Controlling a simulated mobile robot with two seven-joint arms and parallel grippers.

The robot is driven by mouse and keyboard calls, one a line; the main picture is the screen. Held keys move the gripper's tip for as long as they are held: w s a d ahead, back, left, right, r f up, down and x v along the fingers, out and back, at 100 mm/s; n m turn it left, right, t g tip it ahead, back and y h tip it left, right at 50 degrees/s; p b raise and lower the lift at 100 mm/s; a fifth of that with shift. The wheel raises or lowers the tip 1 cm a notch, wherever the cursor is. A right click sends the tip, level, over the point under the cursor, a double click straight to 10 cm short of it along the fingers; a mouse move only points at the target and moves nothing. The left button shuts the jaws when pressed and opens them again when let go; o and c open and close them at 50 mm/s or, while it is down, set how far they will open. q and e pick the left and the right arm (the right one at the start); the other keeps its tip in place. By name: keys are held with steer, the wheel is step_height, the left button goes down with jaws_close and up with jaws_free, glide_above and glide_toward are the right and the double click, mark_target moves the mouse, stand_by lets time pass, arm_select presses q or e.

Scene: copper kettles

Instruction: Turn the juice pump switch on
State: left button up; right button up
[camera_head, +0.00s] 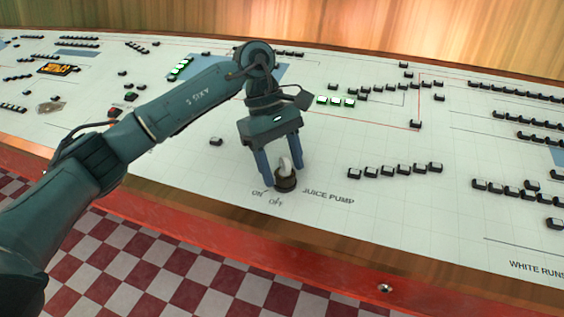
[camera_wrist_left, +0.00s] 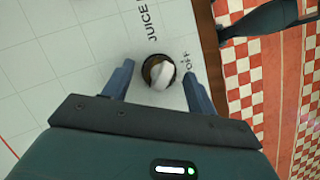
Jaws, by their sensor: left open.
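The juice pump switch (camera_head: 285,181) is a round dark brown knob with a pale grey-white handle, set near the panel's front edge. Its JUICE PUMP label is to its right, with ON and OFF printed in front of it. My left gripper (camera_head: 284,176) is open, pointing down over the switch, with one blue finger on each side. The left wrist view shows the switch (camera_wrist_left: 158,72) between the tips of my left gripper (camera_wrist_left: 158,70), with apparent gaps to both fingers. I cannot tell which label the handle points to. My right gripper is not in view.
The white panel (camera_head: 330,215) carries several small black buttons (camera_head: 395,170) to the right and a lone one (camera_head: 215,141) to the left. Lit green buttons (camera_head: 335,100) are behind the gripper. A wooden edge and red trim (camera_head: 385,288) border the front.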

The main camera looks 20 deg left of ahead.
arm_select(q)
steer(key=p+v, duration=0.1)
steer(key=v, duration=1.2)
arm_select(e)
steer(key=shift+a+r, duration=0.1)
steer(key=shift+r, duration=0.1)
arm_select(q)
steer(key=shift+d+r, duration=0.1)
